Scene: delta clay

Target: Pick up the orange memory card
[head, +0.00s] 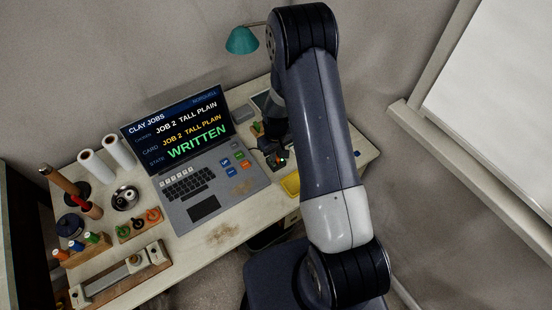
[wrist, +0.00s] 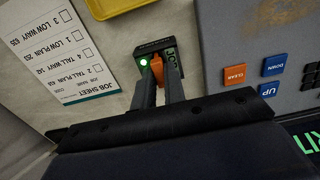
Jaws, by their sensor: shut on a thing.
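The orange memory card (wrist: 156,68) shows in the wrist view, in the slot of a small dark card reader (wrist: 148,47) with a lit green light. My gripper (wrist: 159,86) is shut on the card, its two dark fingers on either side of it. The fingers hide part of the card. How deep the card sits in the slot is hard to tell. In the head view my gripper (head: 279,156) is low over the desk, right of the laptop (head: 208,190); the card cannot be made out there.
The laptop screen (head: 178,126) reads "JOB 2 TALL PLAIN" and "WRITTEN". A yellow tray (head: 290,184) lies just in front of my gripper. A job sheet (wrist: 62,55) lies beside the reader. Tools, spools and rolls crowd the desk's left. A teal lamp (head: 242,40) stands behind.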

